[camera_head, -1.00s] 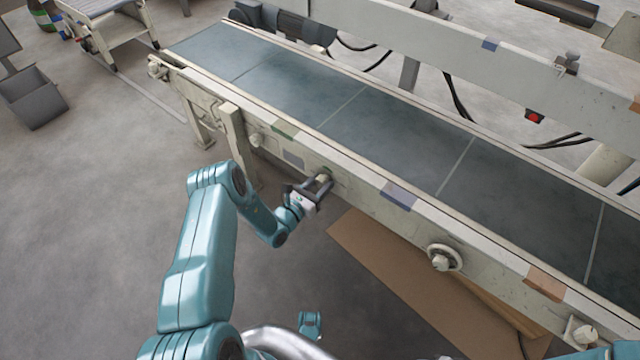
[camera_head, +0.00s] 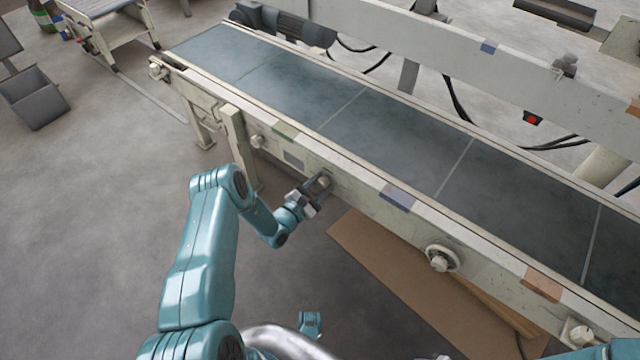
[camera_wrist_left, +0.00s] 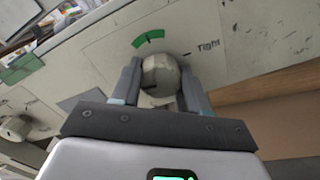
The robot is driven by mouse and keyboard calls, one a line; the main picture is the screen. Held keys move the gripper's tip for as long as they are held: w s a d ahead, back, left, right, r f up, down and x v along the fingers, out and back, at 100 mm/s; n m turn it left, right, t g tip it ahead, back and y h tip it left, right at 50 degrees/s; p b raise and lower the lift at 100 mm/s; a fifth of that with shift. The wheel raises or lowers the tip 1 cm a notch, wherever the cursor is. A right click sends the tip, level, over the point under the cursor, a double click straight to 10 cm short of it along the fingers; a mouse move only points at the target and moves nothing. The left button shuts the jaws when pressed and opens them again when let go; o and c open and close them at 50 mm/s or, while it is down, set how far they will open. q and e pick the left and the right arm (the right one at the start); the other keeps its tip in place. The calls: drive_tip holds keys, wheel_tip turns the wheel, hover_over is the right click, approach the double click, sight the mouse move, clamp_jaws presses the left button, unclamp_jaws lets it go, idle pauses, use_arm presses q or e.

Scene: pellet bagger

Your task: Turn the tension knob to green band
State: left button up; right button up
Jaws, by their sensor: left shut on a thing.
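The tension knob is a pale, faceted knob (camera_wrist_left: 161,76) on the side of the conveyor frame. A short green band (camera_wrist_left: 148,38) with a dark tick is printed above it, slightly to its left in the left wrist view. The word "Tight" (camera_wrist_left: 208,47) is printed to its upper right. A dark mark shows on the knob's lower left face. My left gripper (camera_head: 319,184) is shut on the knob, one finger on each side, as the left wrist view (camera_wrist_left: 162,88) also shows.
The conveyor belt (camera_head: 390,130) runs above the knob. A round handwheel (camera_head: 442,258) sticks out of the frame to the right. A brown sheet (camera_head: 400,275) lies on the floor below.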

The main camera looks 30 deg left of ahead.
use_arm(q)
drive_tip(key=m+p, duration=0.1)
drive_tip(key=m, duration=0.3)
drive_tip(key=shift+s+a+m, duration=0.1)
drive_tip(key=shift+m, duration=0.2)
drive_tip(key=m+p, duration=0.1)
drive_tip(key=m, duration=0.2)
drive_tip(key=shift+m, duration=0.4)
drive_tip(key=m+p, duration=0.1)
drive_tip(key=m, duration=0.3)
drive_tip(key=shift+a+m+p, duration=0.1)
drive_tip(key=shift+m+p, duration=0.35)
drive_tip(key=shift+m, duration=1.55)
drive_tip(key=o, duration=1.1)
drive_tip(key=shift+r, duration=0.1)
drive_tip(key=shift+c, duration=0.2)
drive_tip(key=s+a+p, duration=0.1)
drive_tip(key=s+p, duration=0.3)
drive_tip(key=s, duration=1.2)
drive_tip(key=shift+s, duration=0.1)
